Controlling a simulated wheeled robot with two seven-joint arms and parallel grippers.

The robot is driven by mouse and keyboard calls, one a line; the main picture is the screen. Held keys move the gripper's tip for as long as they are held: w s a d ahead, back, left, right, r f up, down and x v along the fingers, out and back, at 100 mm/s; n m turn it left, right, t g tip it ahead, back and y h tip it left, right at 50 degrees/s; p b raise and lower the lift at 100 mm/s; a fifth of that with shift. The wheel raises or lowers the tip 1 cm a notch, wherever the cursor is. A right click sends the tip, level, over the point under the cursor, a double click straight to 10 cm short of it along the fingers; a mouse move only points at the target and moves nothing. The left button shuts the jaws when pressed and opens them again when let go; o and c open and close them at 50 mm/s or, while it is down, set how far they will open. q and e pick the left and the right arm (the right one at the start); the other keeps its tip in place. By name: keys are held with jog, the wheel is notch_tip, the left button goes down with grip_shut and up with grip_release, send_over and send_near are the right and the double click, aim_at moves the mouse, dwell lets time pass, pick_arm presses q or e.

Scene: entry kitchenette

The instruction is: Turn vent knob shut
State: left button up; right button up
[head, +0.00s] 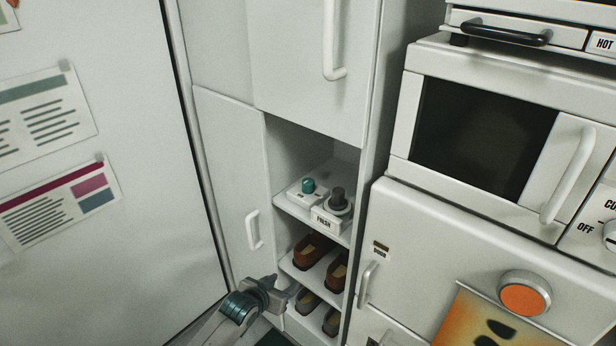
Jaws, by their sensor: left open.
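A dark knob (338,197) stands on a small white box with a label reading FRESH (323,222), on the top shelf of an open cabinet. A teal knob (308,186) sits on a white base just left of it. No label reading "vent" is legible, so I cannot tell for certain which knob is meant. My left gripper (284,295) is open and empty, below and left of the knobs, apart from them, in front of the lower shelves. My right gripper is out of the picture.
Brown shoes (311,250) stand on the lower shelves. A cabinet door with a white handle (253,229) is left of the opening, and an upper door (308,70) is above it. A white appliance with a dark window (482,133) and an orange round button (523,298) are at right.

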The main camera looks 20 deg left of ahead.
pick_arm(q)
jog(key=w+a+r+t+p, duration=0.1)
jog(key=w+r, duration=0.2)
jog(key=r, duration=0.5)
jog(key=w+a+r+t+p, duration=0.1)
jog(key=w+r, duration=0.2)
jog(key=r, duration=0.5)
jog(key=p, duration=0.1)
send_near(306, 184)
jog(key=f+v, duration=0.1)
jog(key=v, duration=0.5)
jog(key=shift+a+f+t, duration=0.1)
jog(key=shift+a+t, duration=0.15)
jog(key=shift+t, duration=0.15)
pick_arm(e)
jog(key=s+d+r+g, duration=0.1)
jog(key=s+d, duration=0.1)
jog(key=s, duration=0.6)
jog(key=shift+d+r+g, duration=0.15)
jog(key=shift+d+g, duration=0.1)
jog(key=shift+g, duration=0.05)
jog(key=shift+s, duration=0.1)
